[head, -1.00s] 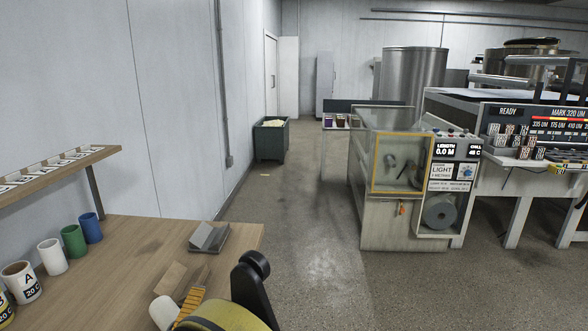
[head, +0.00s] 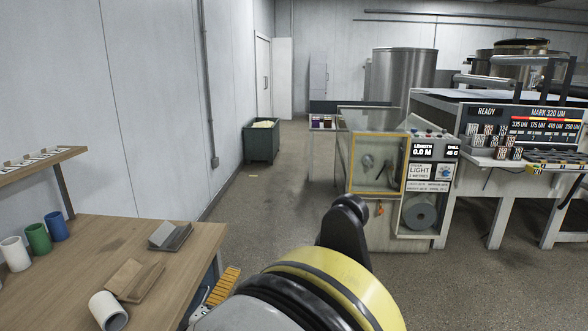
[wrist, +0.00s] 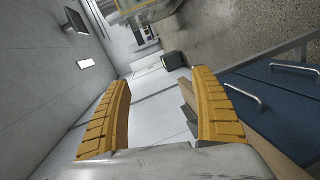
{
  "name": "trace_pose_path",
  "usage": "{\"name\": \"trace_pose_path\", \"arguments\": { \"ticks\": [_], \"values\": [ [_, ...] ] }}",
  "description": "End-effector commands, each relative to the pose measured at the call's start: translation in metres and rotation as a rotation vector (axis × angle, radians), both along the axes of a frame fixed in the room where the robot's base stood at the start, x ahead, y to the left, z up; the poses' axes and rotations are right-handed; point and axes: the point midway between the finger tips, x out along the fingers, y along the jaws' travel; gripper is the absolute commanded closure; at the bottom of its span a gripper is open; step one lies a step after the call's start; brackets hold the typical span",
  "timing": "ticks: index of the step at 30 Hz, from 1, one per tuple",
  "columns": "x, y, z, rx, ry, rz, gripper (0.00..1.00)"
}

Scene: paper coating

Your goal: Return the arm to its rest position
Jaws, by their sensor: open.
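My gripper is open and empty in the wrist view (wrist: 162,80), its two orange ribbed fingers wide apart with nothing between them. In the head view one orange finger (head: 224,288) shows beside the right edge of the wooden table (head: 90,240); the other finger is hidden. My arm, with a yellow band and black joint, fills the bottom middle of the head view and hides part of the floor.
Upright cups, including a green cup (head: 38,238), stand left. The coating machine (head: 375,190) stands right. Open floor (head: 270,210) lies between.

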Motion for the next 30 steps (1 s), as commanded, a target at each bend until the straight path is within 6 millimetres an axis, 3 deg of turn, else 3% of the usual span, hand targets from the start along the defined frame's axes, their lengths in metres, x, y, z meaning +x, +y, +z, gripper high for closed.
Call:
{"name": "trace_pose_path", "arguments": {
  "ticks": [5, 11, 15, 21, 25, 30],
  "values": [
    [0.012, -0.06, 0.019, 0.085, 0.102, -0.081, 0.25],
    [0.003, -0.16, 0.041, 0.266, 0.264, -0.216, 0.25],
    [-0.03, -0.232, 0.052, 0.442, 0.374, -0.321, 0.25],
    [-0.1, -0.305, 0.058, 0.729, 0.483, -0.456, 0.25],
    [-0.151, -0.332, 0.056, 0.926, 0.521, -0.528, 0.25],
    [-0.197, -0.344, 0.051, 1.135, 0.534, -0.586, 0.25]
  ]
}}
